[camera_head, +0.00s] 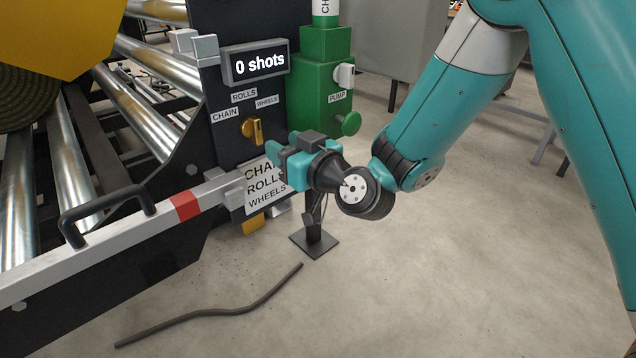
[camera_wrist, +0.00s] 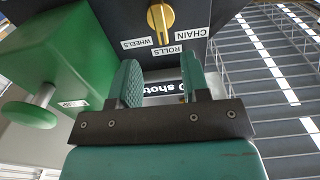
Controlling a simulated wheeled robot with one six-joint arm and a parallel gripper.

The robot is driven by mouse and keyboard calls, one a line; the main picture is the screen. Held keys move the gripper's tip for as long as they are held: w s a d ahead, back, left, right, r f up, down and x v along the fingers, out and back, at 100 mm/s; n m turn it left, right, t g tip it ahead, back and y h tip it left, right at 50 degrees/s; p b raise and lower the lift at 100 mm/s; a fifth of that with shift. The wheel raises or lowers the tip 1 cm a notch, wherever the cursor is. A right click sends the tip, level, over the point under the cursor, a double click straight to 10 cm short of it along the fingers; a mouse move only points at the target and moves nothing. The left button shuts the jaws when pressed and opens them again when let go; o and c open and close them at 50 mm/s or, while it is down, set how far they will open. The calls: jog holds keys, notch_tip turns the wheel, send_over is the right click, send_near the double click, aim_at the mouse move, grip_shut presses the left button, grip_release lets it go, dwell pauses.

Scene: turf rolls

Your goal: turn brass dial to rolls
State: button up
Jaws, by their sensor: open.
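The brass dial (camera_head: 252,130) sits on a dark panel (camera_head: 212,95), under small labels reading CHAIN, ROLLS and WHEELS. In the wrist view the dial (camera_wrist: 160,18) is at the top, its raised bar running roughly toward the ROLLS label (camera_wrist: 166,50); its exact setting is hard to tell. My gripper (camera_head: 283,162) is open and empty, apart from the dial, at its lower right in the head view. In the wrist view its two fingers (camera_wrist: 162,80) frame part of the display reading "0 shots" (camera_head: 256,63), and the dial lies beyond their tips.
A green pump box (camera_head: 318,95) with a white knob and a green round knob (camera_head: 349,124) stands right of the panel. A larger sign (camera_head: 262,188) is partly hidden by my gripper. A white rail with a red band (camera_head: 186,206) runs at lower left. A hose (camera_head: 215,311) lies on the floor.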

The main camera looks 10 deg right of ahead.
jog(key=b+v, duration=0.5)
jog(key=v, duration=0.3)
jog(key=shift+b, duration=0.3)
jog(key=shift+s+d, duration=0.1)
jog(key=shift+d, duration=0.05)
